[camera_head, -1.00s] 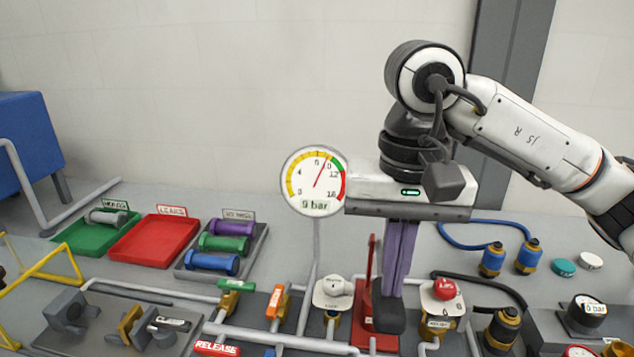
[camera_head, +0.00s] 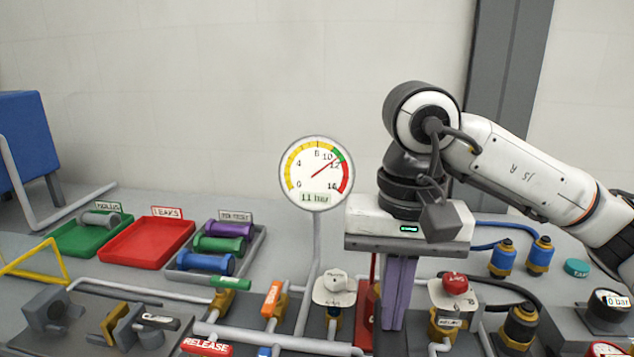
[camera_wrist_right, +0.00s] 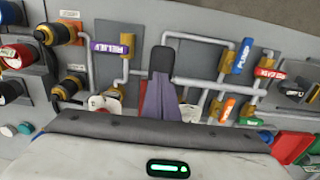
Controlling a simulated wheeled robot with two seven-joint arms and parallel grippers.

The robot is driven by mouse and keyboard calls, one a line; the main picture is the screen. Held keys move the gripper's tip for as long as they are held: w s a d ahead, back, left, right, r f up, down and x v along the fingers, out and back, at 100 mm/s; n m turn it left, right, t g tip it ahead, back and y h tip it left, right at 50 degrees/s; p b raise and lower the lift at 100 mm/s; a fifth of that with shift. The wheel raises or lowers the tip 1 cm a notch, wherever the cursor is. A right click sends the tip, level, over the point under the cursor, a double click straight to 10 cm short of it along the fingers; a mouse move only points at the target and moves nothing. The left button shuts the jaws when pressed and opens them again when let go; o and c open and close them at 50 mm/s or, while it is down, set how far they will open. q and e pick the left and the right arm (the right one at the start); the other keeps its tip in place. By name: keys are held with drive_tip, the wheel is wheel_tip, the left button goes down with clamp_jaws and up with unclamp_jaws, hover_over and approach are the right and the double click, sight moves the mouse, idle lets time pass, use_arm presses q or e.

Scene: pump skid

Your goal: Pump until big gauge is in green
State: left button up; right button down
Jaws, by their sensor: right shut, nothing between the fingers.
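The big round gauge (camera_head: 317,178) stands on a post at the middle of the head view. Its display reads 11 bar, and its needle points up and right to about the green band's end near 12, close to the red. My right gripper (camera_head: 392,325) is shut, fingers pointing down, right beside the red pump part (camera_head: 367,300). In the head view its fingertips run out at the bottom edge. In the right wrist view its dark tip (camera_wrist_right: 161,60) shows with nothing between the fingers. Contact with the pump's handle cannot be told. My left gripper is not in view.
A red RELEASE handle (camera_head: 206,347) is at the bottom left of centre. White-faced knobs (camera_head: 334,288) and a red-topped knob (camera_head: 455,285) flank the gripper. Blue-capped connectors (camera_head: 540,255) stand at right; green (camera_head: 92,238) and red (camera_head: 150,242) trays lie at left.

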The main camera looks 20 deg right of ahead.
wheel_tip(320, 180, up, 8)
drive_tip(key=p, duration=0.7)
drive_tip(key=shift+r+p, duration=0.2)
drive_tip(key=shift+p, duration=0.2)
drive_tip(key=shift+r+p, duration=0.55)
drive_tip(key=shift+r, duration=2)
